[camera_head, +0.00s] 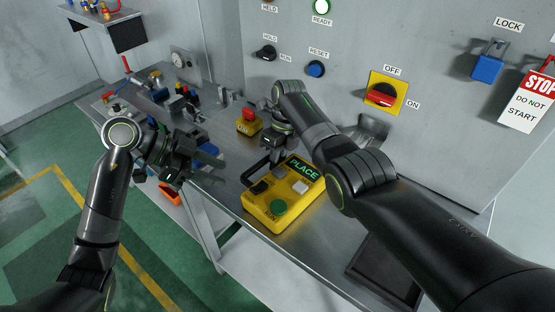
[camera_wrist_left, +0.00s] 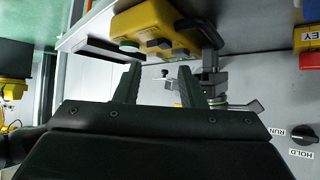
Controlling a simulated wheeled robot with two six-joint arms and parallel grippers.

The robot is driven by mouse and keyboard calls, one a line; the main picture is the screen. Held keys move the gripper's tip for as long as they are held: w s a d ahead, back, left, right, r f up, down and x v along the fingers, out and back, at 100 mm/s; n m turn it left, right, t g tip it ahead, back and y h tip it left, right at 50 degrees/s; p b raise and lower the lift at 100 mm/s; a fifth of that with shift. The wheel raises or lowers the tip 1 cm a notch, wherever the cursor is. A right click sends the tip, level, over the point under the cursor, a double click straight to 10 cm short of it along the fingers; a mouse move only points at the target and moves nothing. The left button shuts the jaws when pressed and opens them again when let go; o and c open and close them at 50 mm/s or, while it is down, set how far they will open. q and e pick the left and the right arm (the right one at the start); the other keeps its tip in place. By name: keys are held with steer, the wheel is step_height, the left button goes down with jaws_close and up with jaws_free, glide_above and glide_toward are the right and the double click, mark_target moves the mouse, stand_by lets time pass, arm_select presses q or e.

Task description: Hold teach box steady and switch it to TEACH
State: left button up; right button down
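The yellow teach box (camera_head: 290,209) lies on the metal bench, its screen reading PLACE. A black knob (camera_head: 259,187), a green button and pale buttons are on its face; a dark handle (camera_head: 252,171) is at its far-left side. My left gripper (camera_head: 211,159) is open and empty, left of the box and apart from it. In the left wrist view its two fingers (camera_wrist_left: 159,76) are spread below the box (camera_wrist_left: 148,24). My right gripper (camera_head: 276,152) is at the box's far end by the handle; its fingers are partly hidden, so its grip is unclear.
A yellow box with a red button (camera_head: 249,121) stands behind the teach box. The upright panel carries a red OFF/ON switch (camera_head: 381,96), a blue padlock (camera_head: 487,67) and a STOP tag (camera_head: 531,100). Small parts clutter the bench's left end. A dark tray (camera_head: 386,272) lies at right.

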arm_select(q)
steer(key=shift+c, duration=0.2)
stand_by(0.5)
steer(key=shift+c, duration=1.3)
steer(key=shift+s+d+f, duration=0.15)
steer(key=shift+d+f, duration=0.05)
steer(key=shift+f, duration=0.05)
steer(key=shift+c, duration=1.1)
steer(key=s+d+f+n+t+h, duration=0.1)
steer(key=d+t+h, duration=0.1)
steer(key=s+d+f+n+t+h, duration=0.1)
steer(key=s+d+t+h, duration=0.1)
steer(key=t, duration=0.1)
steer(key=shift+s+f, duration=0.2)
steer(key=shift+s, duration=0.1)
jaws_close()
steer(key=shift+s+a+n+t+y, duration=0.25)
steer(key=shift+s+a+n+t, duration=0.25)
steer(key=shift+n+t, duration=0.65)
steer(key=shift+s+a+n+t+y, duration=0.35)
steer(key=shift+a+n+t, duration=0.35)
steer(key=shift+t, duration=0.75)
steer(key=shift+s+a+n+t+y, duration=0.2)
steer(key=shift+s+a+n+t, duration=0.25)
steer(key=shift+n+t, duration=0.8)
